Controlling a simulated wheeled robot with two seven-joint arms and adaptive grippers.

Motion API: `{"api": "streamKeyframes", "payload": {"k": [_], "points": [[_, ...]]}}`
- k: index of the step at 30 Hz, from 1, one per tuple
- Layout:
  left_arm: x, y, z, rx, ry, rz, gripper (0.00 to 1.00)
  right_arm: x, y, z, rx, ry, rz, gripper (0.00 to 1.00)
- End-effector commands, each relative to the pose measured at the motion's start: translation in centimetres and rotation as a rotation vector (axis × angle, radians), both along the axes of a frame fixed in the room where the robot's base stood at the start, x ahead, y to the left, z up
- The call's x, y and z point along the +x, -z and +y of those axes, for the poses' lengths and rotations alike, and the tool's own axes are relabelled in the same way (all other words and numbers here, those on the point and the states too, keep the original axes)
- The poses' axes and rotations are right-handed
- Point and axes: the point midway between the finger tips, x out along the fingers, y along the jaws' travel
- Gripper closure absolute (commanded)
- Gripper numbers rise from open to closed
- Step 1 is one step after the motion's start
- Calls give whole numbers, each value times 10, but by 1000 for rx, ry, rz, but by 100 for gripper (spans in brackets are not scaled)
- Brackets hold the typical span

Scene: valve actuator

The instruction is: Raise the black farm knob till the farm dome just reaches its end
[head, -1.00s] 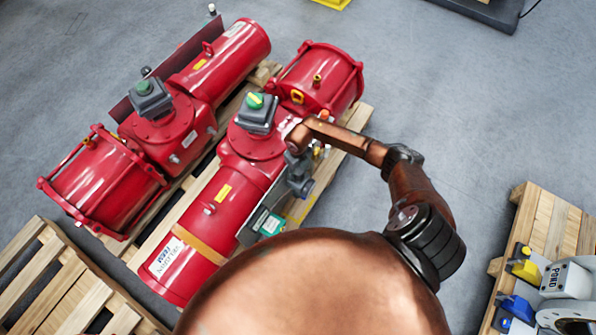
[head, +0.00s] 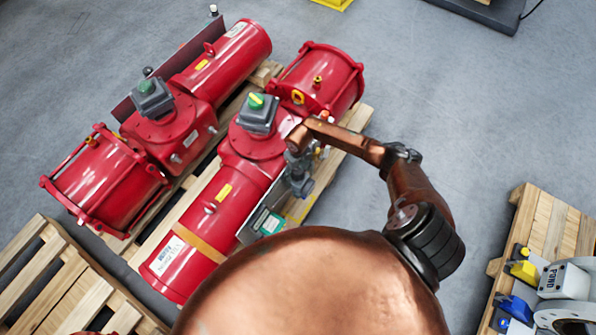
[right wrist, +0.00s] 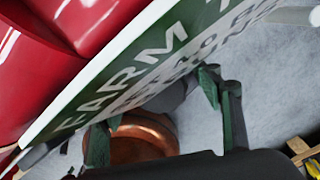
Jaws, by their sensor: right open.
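The green-and-white FARM plate (right wrist: 140,65) slants across the right wrist view. In the head view a green label (head: 268,222) shows on the near red actuator's side panel. That actuator carries a grey box with a green-and-yellow dome (head: 256,101). My right gripper (head: 300,180) is beside this actuator, by the panel. In the right wrist view its green-padded fingers (right wrist: 158,118) are apart, close to the plate's lower edge. A dark grey shape (right wrist: 177,96) lies between them, partly hidden by the plate; I cannot tell whether it is the black knob. My left gripper is out of view.
A second red actuator (head: 110,185) with a similar green-topped box (head: 152,97) lies left on the pallet. An empty pallet (head: 40,275) is at lower left. Another pallet (head: 548,215) with blue and yellow parts is at right. Grey floor is clear between.

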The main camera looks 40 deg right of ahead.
Motion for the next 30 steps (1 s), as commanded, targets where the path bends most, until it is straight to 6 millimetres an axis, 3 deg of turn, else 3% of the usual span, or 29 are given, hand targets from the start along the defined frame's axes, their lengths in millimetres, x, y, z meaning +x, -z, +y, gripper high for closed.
{"api": "streamKeyframes", "payload": {"k": [7, 21, 30], "points": [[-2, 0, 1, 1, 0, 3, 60, 1, -11, -1, -1, 0, -1, 40], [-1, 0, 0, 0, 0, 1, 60, 1, -100, -1, -1, -1, -2, 40], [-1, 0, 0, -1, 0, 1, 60, 0, -120, 0, 1, -1, 0, 40]]}}
